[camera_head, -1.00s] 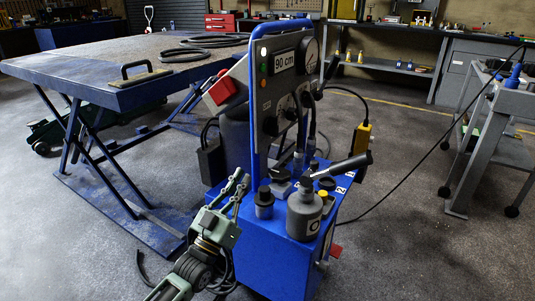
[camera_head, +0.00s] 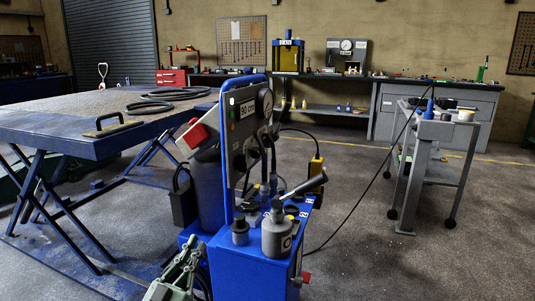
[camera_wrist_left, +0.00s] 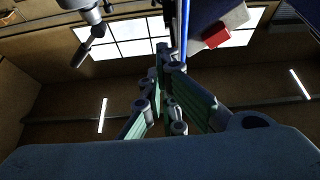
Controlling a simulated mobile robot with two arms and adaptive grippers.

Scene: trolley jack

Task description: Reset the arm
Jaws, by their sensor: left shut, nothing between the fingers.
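My left gripper (camera_head: 184,264) is at the bottom of the head view, its green and grey fingers pointing up beside the left side of the blue hydraulic unit (camera_head: 240,270). In the left wrist view the gripper (camera_wrist_left: 163,52) has its fingertips together, with nothing between them. It is apart from the unit's grey control panel (camera_head: 247,125), which reads "90 cm". My right gripper is not in view.
A blue lift table (camera_head: 60,138) with a black handle and hoses stands at the left. A grey trolley (camera_head: 425,150) stands at the right, with a black cable running to it. Open floor (camera_head: 350,240) lies between the unit and the trolley.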

